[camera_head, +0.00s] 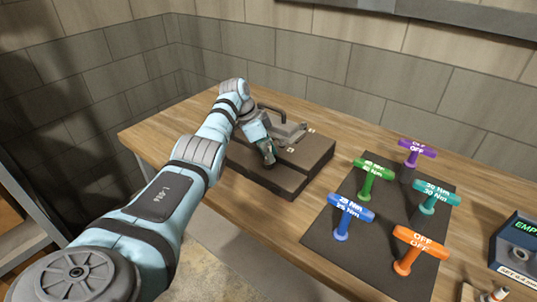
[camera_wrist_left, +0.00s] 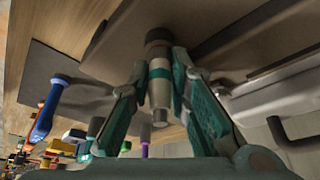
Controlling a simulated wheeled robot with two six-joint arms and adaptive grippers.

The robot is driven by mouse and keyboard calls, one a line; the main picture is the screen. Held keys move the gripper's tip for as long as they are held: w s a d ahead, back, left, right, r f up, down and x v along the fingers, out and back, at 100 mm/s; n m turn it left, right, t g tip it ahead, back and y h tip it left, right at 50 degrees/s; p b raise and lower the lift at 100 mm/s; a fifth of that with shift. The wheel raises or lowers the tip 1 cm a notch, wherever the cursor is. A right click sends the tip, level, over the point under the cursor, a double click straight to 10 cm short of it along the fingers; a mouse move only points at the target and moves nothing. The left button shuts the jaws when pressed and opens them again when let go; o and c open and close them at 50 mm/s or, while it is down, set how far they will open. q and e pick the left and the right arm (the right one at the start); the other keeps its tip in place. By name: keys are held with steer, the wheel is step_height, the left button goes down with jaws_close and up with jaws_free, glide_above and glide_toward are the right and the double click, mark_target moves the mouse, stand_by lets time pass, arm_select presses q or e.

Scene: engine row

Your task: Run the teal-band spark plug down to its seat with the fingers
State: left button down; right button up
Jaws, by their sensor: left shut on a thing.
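The teal-band spark plug (camera_wrist_left: 160,90) has a pale body with a teal ring, and shows between my left fingers in the left wrist view. My left gripper (camera_wrist_left: 160,68) is shut on it. The plug's dark end points at the engine block (camera_wrist_left: 110,30); how deep it sits in its hole cannot be told. In the head view my left gripper (camera_head: 267,152) is over the front part of the dark engine block (camera_head: 265,178) and hides the plug. My right gripper is not in view.
A dark mat (camera_head: 325,240) right of the block holds several T-handle wrenches, blue (camera_head: 351,210), green (camera_head: 374,175), teal (camera_head: 437,196), purple (camera_head: 416,149) and orange (camera_head: 419,243). A blue-grey box (camera_head: 515,250) stands at the right edge. Bare wood lies behind the mat.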

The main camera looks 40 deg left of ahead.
arm_select(q)
steer(key=c, duration=1.4)
jaws_free()
